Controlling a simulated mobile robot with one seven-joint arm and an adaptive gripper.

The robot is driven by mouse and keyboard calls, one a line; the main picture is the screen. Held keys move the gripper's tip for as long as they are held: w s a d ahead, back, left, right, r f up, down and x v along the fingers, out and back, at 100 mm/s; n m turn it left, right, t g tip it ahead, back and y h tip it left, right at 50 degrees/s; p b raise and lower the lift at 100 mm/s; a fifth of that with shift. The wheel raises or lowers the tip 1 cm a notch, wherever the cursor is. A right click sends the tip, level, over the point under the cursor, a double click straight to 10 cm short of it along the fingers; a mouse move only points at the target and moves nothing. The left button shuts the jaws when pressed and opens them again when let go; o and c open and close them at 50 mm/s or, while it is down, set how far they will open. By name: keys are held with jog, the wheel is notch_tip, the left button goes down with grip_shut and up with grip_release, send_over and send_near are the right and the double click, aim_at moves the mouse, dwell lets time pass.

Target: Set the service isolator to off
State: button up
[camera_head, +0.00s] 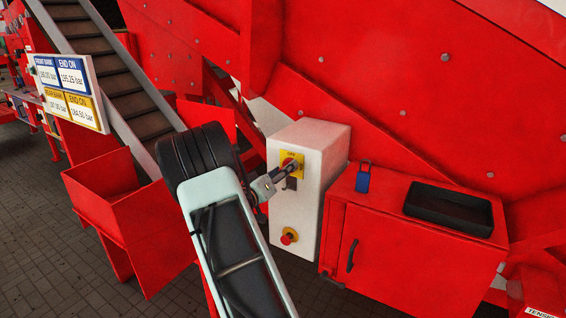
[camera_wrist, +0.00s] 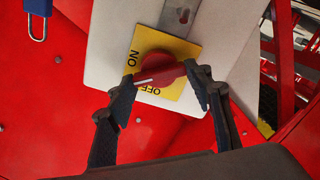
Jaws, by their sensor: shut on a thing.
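The service isolator is a red rotary knob (camera_wrist: 157,68) on a yellow plate (camera_wrist: 186,92) marked ON and OFF. The plate is on the front of a white box (camera_head: 325,150); it also shows in the head view (camera_head: 299,171). My gripper (camera_wrist: 160,75) has one finger on each side of the knob and is shut on it. A short white mark on the knob's face lies between the ON and OFF words, close to OFF. In the head view my gripper (camera_head: 284,172) partly covers the knob.
A metal hasp plate (camera_wrist: 181,16) with a slot is beside the yellow plate. A red stop button (camera_head: 289,236) is lower on the white box. A blue padlock (camera_head: 363,180) and a black tray (camera_head: 448,209) are on the red cabinet (camera_head: 400,250) to the right.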

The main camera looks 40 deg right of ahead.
jog(key=n+p, duration=0.4)
jog(key=n, duration=0.1)
jog(key=shift+r+n, duration=0.1)
jog(key=shift+n, duration=0.2)
jog(key=n+p, duration=0.2)
jog(key=n, duration=0.3)
jog(key=shift+f, duration=0.2)
jog(key=shift+n, duration=0.3)
jog(key=o, duration=1.1)
jog(key=shift+f, duration=0.1)
